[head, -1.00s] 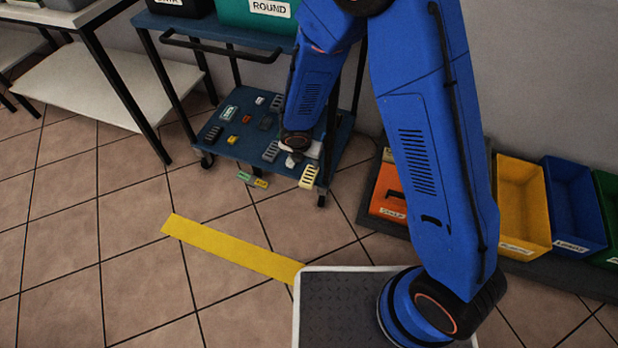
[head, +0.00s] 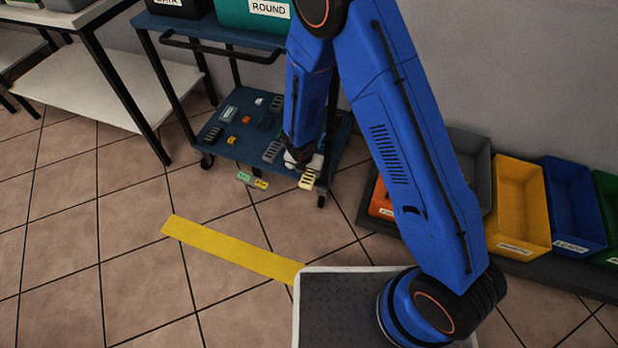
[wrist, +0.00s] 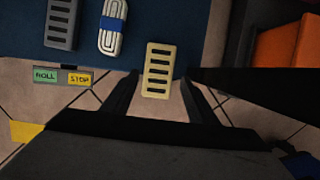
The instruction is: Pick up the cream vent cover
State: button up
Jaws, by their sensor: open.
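The cream vent cover (wrist: 158,68) is a slotted pale plate with several dark slots. It lies at the front edge of the cart's lower blue shelf (wrist: 138,50), its near end overhanging the edge. In the head view the vent cover (head: 308,181) shows just below my gripper (head: 299,158). In the wrist view my gripper (wrist: 158,79) is open, with one dark fingertip on either side of the cover's near half. Gaps show between the cover and both fingers. The head view does not show the fingertips clearly.
A white coiled bundle (wrist: 112,28) and a dark grey vent cover (wrist: 60,24) lie to the left. ROLL (wrist: 45,75) and STOP (wrist: 79,79) labels sit at the shelf edge. An orange bin (wrist: 285,55) stands on the right. Open floor lies before the cart.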

aim_at(309, 176)
jog(key=shift+x, duration=2.4)
jog(key=shift+a, duration=0.15)
jog(key=c, duration=0.8)
